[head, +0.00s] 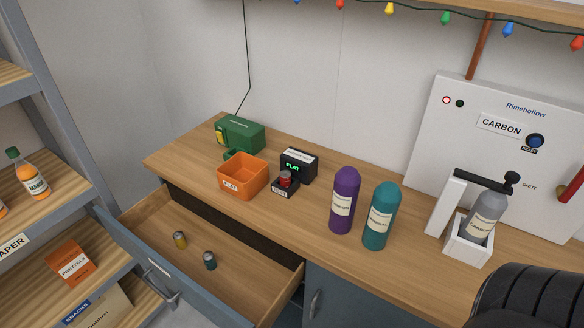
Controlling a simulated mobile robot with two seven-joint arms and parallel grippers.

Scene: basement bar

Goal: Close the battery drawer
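The battery drawer (244,257) is pulled well out from under the wooden counter (300,225). Its blue-grey front with a metal handle (167,292) faces the lower left, near the shelf unit. Inside lie two small batteries apart from each other, a yellow one (180,240) and a dark teal one (210,261). The dark gap under the counter shows behind them. Neither of my grippers is in view, so their state is hidden.
On the counter stand a green box (240,134), an orange "FLAT" bin (241,178), a black tester (299,165), a purple bottle (344,200), a teal bottle (381,216) and a white carbonating machine (470,130). Stocked shelves (25,212) flank the drawer. A black ribbed shape (530,298) fills the lower right.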

